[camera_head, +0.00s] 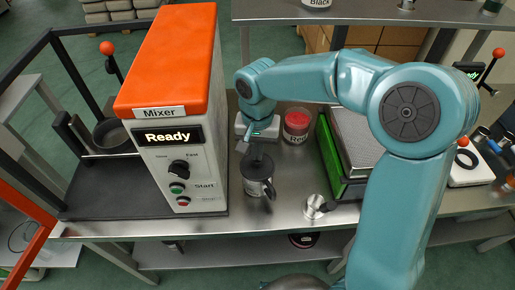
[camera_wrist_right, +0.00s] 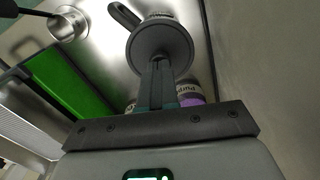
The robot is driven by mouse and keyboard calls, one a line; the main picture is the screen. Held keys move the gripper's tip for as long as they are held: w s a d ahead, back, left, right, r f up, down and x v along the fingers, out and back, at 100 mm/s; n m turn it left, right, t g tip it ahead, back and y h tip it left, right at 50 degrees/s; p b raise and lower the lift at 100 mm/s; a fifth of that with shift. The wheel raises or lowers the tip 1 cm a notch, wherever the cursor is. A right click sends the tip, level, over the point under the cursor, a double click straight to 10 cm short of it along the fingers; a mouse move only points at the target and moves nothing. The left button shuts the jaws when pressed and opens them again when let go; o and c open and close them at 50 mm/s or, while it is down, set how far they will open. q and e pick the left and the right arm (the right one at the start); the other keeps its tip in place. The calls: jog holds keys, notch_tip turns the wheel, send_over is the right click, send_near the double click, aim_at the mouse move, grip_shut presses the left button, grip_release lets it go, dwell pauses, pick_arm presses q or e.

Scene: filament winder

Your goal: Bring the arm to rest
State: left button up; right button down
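My right arm, teal, reaches in from the lower right over the bench, bent at the elbow. Its gripper (camera_head: 258,140) points down just above a dark mug (camera_head: 258,178) with a handle, in front of the red jar. In the right wrist view, the gripper (camera_wrist_right: 160,75) has its narrow fingers close together, their tips at or just over the dark round top of the mug (camera_wrist_right: 160,42). I cannot tell whether they grip a part of it. The mug stands upright on the bench. My left gripper is out of view.
A mixer (camera_head: 170,110) with an orange top, reading "Ready", stands left of the gripper. A red-lidded jar (camera_head: 297,125), a green-sided tray (camera_head: 330,150) and a small metal cup (camera_head: 315,206) are to the right. A shelf (camera_head: 370,17) hangs behind. A purple jar (camera_wrist_right: 190,93) shows behind the fingers.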

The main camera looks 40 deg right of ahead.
jog(key=shift+f, duration=0.35)
notch_tip(320, 180, up, 7)
jog(key=p, duration=0.5)
dwell(0.7)
dwell(0.5)
